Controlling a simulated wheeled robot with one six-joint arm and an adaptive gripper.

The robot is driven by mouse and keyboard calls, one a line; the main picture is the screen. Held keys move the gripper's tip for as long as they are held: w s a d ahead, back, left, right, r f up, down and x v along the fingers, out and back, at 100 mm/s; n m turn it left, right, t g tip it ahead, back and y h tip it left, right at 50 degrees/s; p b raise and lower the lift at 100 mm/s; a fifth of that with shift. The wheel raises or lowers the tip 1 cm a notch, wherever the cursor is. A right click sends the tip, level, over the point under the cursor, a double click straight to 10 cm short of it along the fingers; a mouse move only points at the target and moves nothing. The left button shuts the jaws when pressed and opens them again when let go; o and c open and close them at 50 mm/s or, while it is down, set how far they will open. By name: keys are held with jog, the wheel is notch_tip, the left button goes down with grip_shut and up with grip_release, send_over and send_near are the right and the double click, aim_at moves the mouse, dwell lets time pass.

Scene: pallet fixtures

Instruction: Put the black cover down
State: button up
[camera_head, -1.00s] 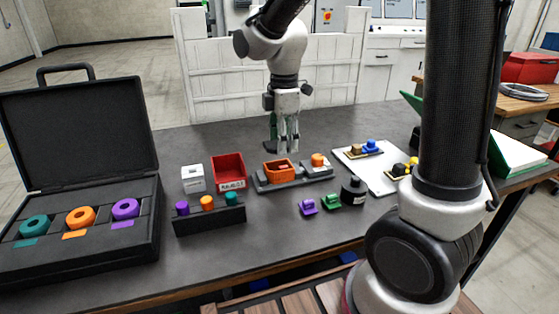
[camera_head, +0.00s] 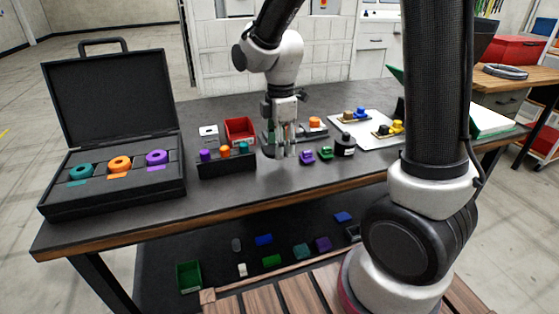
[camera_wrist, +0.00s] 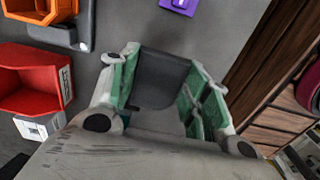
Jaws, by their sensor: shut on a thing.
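The black cover (camera_wrist: 160,78) is a flat dark panel between the green-padded fingers of my gripper (camera_wrist: 165,95) in the wrist view. My gripper is shut on it. In the head view my gripper (camera_head: 284,152) hangs low over the table, left of the purple block and in front of the grey fixture. There the cover is only a dark patch beside the fingers (camera_head: 267,146). I cannot tell whether its lower edge touches the table.
A red bin (camera_head: 240,128), a white box (camera_head: 209,132) and a black peg rack (camera_head: 227,163) stand left of my gripper. Purple (camera_head: 307,157) and green (camera_head: 326,153) blocks are on its right. An open black case (camera_head: 110,192) stands far left. Bare table lies along the front edge (camera_head: 240,192).

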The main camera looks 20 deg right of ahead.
aim_at(281, 166)
jog(key=shift+f, duration=2.1)
jog(key=shift+f, duration=0.1)
jog(key=o, duration=1.3)
